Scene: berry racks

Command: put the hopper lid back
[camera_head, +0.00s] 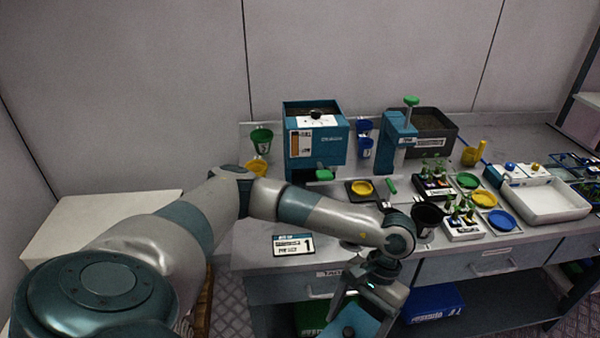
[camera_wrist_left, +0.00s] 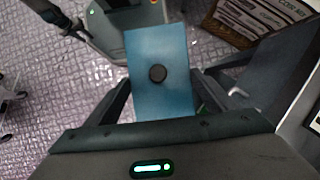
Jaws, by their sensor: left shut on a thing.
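The hopper lid (camera_wrist_left: 160,95) is a flat blue rectangle with a round black knob. My left gripper (camera_wrist_left: 163,88) is shut on the lid, with a finger on each side of it in the left wrist view. In the head view my left gripper (camera_head: 362,303) and the lid (camera_head: 356,324) are low, in front of the bench's front edge and at the picture's bottom edge. The teal hopper (camera_head: 318,155) stands at the back left of the bench. Its top is open and shows dark contents.
A teal stand with a green knob (camera_head: 399,140) and a dark bin (camera_head: 437,133) are right of the hopper. A yellow dish (camera_head: 361,188) sits before it. A number card (camera_head: 293,245) lies at the bench's front left. A white tray (camera_head: 545,203) is on the right.

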